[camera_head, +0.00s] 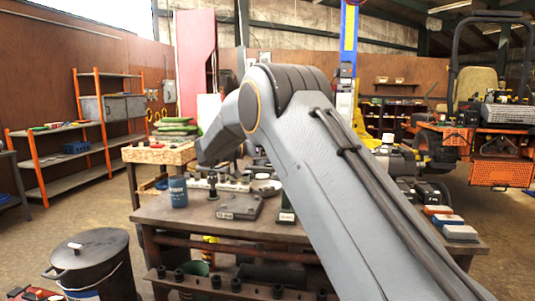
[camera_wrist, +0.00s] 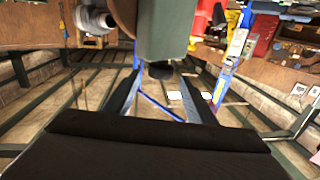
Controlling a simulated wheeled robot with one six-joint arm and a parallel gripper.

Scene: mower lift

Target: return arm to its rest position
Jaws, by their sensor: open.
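My arm rises across the middle of the head view and bends over to the left above the workbench (camera_head: 300,235). My gripper itself cannot be made out in the head view. In the wrist view my gripper (camera_wrist: 160,76) shows two dark fingers spread apart, with no object held between them. The wrist view looks tilted or upside down, with beams filling its lower part. A grey-green block with a dark round end, which I cannot identify, shows beyond the fingers.
A blue can (camera_head: 178,191) and a grey flat box (camera_head: 240,206) stand on the bench. A black lidded bin (camera_head: 92,262) is at the lower left. An orange mower (camera_head: 500,140) is at the right.

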